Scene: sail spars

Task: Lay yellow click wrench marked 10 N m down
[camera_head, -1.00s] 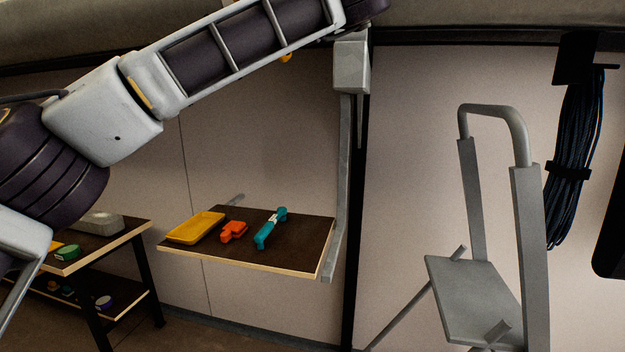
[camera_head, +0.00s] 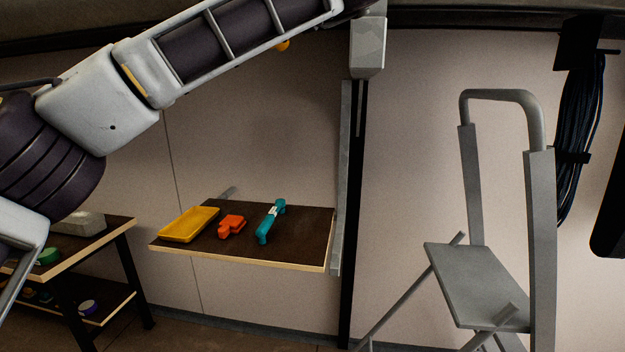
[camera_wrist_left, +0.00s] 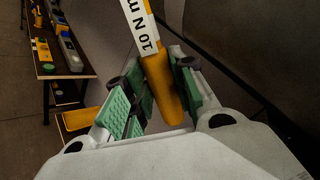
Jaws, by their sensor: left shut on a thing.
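The yellow click wrench (camera_wrist_left: 160,75) is in the left wrist view, its white label reading 10 N m. My left gripper (camera_wrist_left: 155,98) is shut on it, with green-padded fingers on both sides of the handle. The wrench's upper end runs out of the frame. In the head view my left arm crosses the top left, and its gripper is not visible there. A small yellow-orange bit shows under the arm; I cannot tell whether it is the wrench. My right gripper is not in view.
A dark wall shelf (camera_head: 300,245) holds a yellow tray (camera_head: 188,224), an orange object (camera_head: 231,226) and a teal tool (camera_head: 271,221). Its front and right parts are bare. A workbench (camera_head: 95,242) stands at left, a grey stepladder (camera_head: 480,285) at right. Cable (camera_head: 578,130) hangs on the wall.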

